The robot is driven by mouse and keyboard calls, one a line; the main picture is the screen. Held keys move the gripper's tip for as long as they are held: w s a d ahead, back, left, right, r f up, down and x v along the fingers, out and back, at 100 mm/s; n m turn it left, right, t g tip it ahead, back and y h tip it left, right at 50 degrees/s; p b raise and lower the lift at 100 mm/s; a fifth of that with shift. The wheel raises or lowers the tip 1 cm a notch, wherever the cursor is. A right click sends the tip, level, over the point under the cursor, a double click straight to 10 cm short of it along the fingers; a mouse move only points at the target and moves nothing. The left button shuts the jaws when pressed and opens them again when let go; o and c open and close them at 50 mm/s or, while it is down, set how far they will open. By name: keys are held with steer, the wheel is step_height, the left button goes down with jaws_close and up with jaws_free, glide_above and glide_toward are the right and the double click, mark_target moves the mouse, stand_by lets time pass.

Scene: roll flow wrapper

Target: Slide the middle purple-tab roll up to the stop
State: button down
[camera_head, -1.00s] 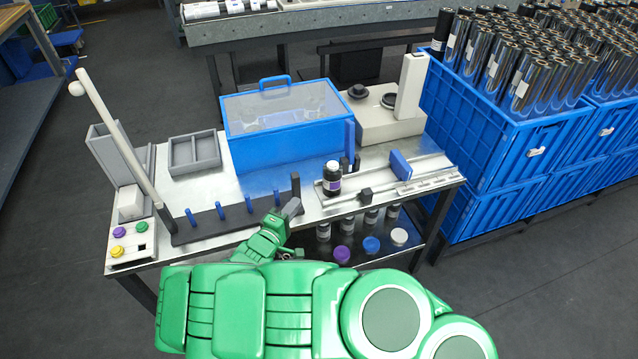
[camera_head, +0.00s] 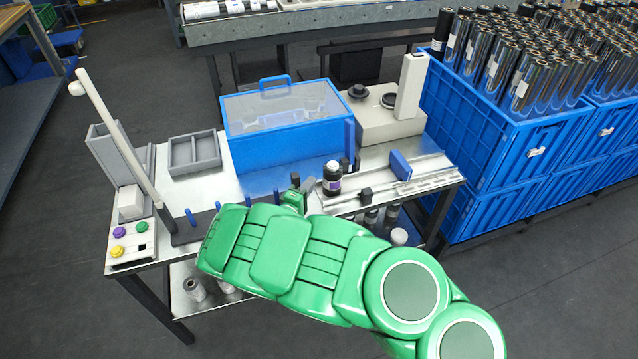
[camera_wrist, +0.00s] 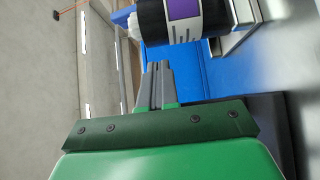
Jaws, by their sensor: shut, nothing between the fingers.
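The roll with the purple label (camera_head: 332,180) is dark with a white band and stands upright at the left end of the metal rails (camera_head: 425,178). In the wrist view the same roll (camera_wrist: 183,20) shows at the top, just beyond the fingertips. My gripper (camera_head: 297,181) is to the left of the roll, its fingers closed together and empty. The fingers also show in the wrist view (camera_wrist: 157,66), with a small apparent gap to the roll. A blue block (camera_head: 400,165) and a small black block (camera_head: 366,194) sit by the rails; I cannot tell which is the stop.
A blue machine with a clear lid (camera_head: 288,118) stands behind my gripper. A dark bar with blue pegs (camera_head: 205,222) lies to the left, partly hidden by my arm. A white-grey unit (camera_head: 390,120) stands behind the rails. Blue crates of rolls (camera_head: 505,160) border the right.

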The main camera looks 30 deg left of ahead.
mark_target(328, 177)
steer(key=shift+w+d, duration=1.1)
steer(key=shift+w+d, duration=0.75)
steer(key=shift+w, duration=0.1)
steer(key=w+d, duration=0.3)
steer(key=d, duration=0.1)
steer(key=w+d, duration=0.3)
steer(key=w, duration=0.1)
steer(key=shift+w+d+f, duration=0.1)
steer(key=shift+w+d, duration=0.1)
steer(key=shift+d, duration=0.15)
steer(key=shift+a, duration=0.1)
steer(key=shift+s+a, duration=0.15)
steer(key=shift+a, duration=0.1)
